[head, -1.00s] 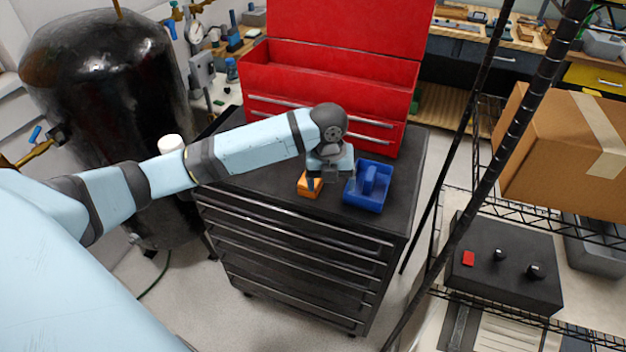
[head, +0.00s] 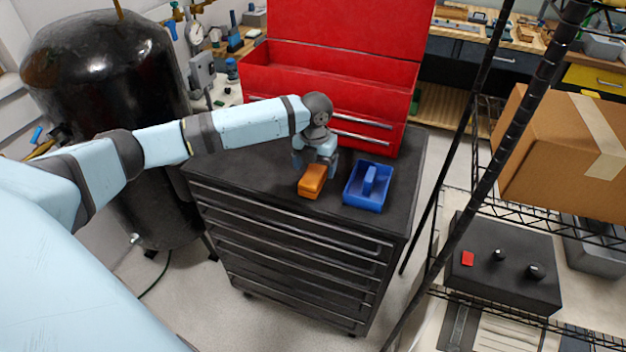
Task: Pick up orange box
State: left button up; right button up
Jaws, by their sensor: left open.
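The small orange box (head: 311,183) is on the black top of the tool cabinet (head: 235,172), near its front edge. My left gripper (head: 315,167) is open at the far end of the orange box, with its fingers pointing down close to the box. I cannot tell whether the fingers touch the box or stand around its far end. My right gripper is out of the picture.
A blue tote with a handle (head: 368,186) stands just right of the orange box. An open red toolbox (head: 330,80) is behind the gripper. A wire shelf with a cardboard box (head: 560,150) is at the right. The cabinet top left of the orange box is clear.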

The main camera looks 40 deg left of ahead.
aim_at(313, 175)
pick_arm(q)
jog(key=f, duration=0.5)
jog(key=shift+s+a+f+p, duration=0.15)
jog(key=shift+s+p, duration=0.1)
jog(key=shift+p, duration=0.15)
jog(key=shift+c, duration=0.5)
jog(key=c, duration=1)
